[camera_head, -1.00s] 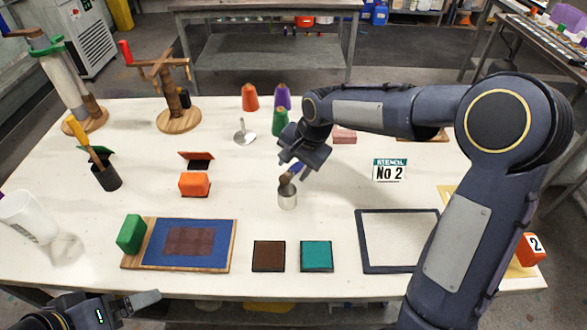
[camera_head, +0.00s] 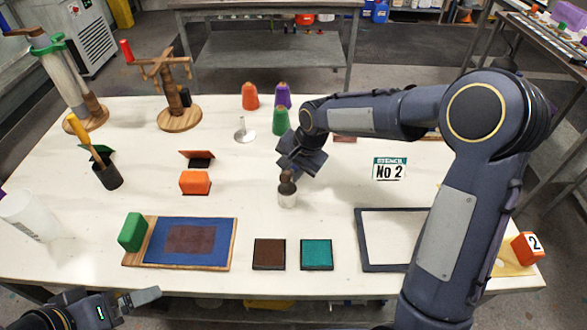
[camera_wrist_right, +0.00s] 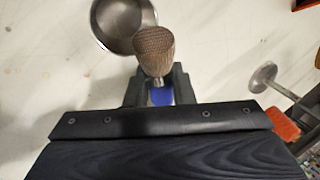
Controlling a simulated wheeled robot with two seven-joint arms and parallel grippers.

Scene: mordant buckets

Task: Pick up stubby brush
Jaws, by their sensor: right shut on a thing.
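The stubby brush shows in the right wrist view (camera_wrist_right: 153,50) with a brown bristle head, a metal ferrule and a blue handle. My right gripper (camera_wrist_right: 160,88) is shut on the blue handle, and the bristles stick out past the fingers. In the head view the brown head (camera_head: 287,183) is under my right gripper (camera_head: 300,160), at the top of a small metal cup (camera_head: 288,199). In the wrist view the head overlaps the cup's rim (camera_wrist_right: 148,12); I cannot tell whether they touch. My left gripper (camera_head: 145,297) is at the table's front edge, partly seen, with nothing visible in it.
Brown (camera_head: 269,254) and teal pads (camera_head: 317,254) lie in front of the cup. A dark frame (camera_head: 364,240) is to the right, a blue printing board (camera_head: 208,225) to the left. Green (camera_head: 281,121), orange (camera_head: 250,95) and purple cones (camera_head: 282,94) stand behind.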

